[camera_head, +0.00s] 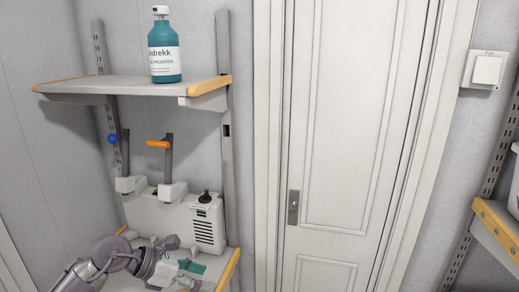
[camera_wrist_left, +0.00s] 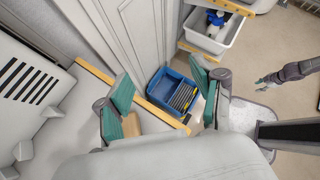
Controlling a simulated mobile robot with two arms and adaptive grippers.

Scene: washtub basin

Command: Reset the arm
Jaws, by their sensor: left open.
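My left arm comes in from the lower left in the head view. Its gripper (camera_head: 188,268) is over the lower shelf, in front of a white device. In the left wrist view the left gripper (camera_wrist_left: 166,102) has its two teal-padded fingers spread wide, with nothing between them. A grey arm end, which looks like my right gripper (camera_wrist_left: 268,82), shows at the right of the left wrist view, over the floor. It is too small to tell whether it is open. The right gripper is not in the head view.
A teal bottle (camera_head: 164,50) stands on the upper shelf (camera_head: 120,85). The white device (camera_head: 208,228) with vents is close to my left gripper. A white door (camera_head: 345,120) is in the middle. A blue crate (camera_wrist_left: 172,92) and a white tub (camera_wrist_left: 212,32) show in the left wrist view.

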